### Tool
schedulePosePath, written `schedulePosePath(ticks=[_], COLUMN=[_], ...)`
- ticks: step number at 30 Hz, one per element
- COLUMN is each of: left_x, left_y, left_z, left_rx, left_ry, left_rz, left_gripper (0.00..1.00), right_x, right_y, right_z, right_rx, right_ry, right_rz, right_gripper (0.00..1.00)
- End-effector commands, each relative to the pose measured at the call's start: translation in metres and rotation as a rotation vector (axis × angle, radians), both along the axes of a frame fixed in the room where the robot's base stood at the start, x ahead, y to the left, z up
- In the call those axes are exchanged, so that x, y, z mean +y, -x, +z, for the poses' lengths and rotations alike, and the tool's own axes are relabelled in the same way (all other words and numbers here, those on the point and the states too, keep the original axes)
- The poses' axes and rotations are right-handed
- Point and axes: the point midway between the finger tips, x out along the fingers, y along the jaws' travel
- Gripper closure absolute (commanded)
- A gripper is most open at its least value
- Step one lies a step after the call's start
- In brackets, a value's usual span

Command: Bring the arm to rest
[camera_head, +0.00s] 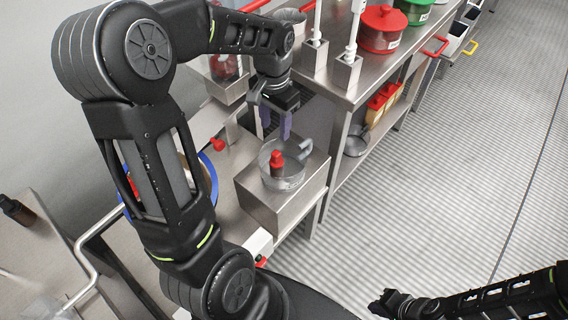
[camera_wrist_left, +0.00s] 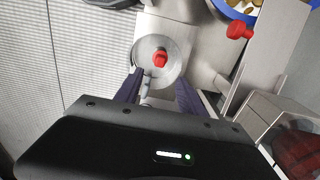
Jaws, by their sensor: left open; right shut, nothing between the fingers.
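My left gripper (camera_head: 274,127) is open above a round metal pot (camera_head: 284,178) that holds a red-topped thing (camera_head: 277,160). In the left wrist view its two purple fingers (camera_wrist_left: 158,92) are spread apart, with the pot (camera_wrist_left: 143,72) and the red top (camera_wrist_left: 160,58) beyond them. I see nothing held between the fingers. My right gripper (camera_head: 384,303) is low at the bottom right, over the floor, away from the counter. It is small and dark in the picture, and I see nothing held in it.
The pot stands on a raised metal block (camera_head: 262,208) at the counter's edge. A metal shelf with a red-lidded drum (camera_head: 382,28) and a green-lidded drum (camera_head: 415,10) stands behind. A blue-rimmed bowl (camera_wrist_left: 236,12) is near the pot. The floor at the right (camera_head: 470,170) is clear.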

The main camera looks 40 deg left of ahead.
Motion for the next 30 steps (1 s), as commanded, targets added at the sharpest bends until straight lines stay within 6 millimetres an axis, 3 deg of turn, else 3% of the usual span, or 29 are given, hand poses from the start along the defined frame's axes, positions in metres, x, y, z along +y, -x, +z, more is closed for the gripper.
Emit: schedulePosePath(ticks=[23,26,30], left_x=[0.000,0.001,-0.011], left_y=[-0.002,-0.013,-0.045], left_z=[-0.001,0.000,-0.006], left_rx=[-0.007,-0.054,-0.200], left_ry=[0.000,-0.002,0.025], left_rz=[0.006,0.018,0.058], left_gripper=[0.53,0.53,0.53], right_x=[0.000,0.000,0.000], right_y=[0.000,0.000,0.000], right_z=[0.000,0.000,0.000], right_rx=[0.000,0.000,0.000], right_ry=[0.000,0.000,0.000], right_rz=[0.000,0.000,0.000], right_gripper=[1.00,1.00,1.00])
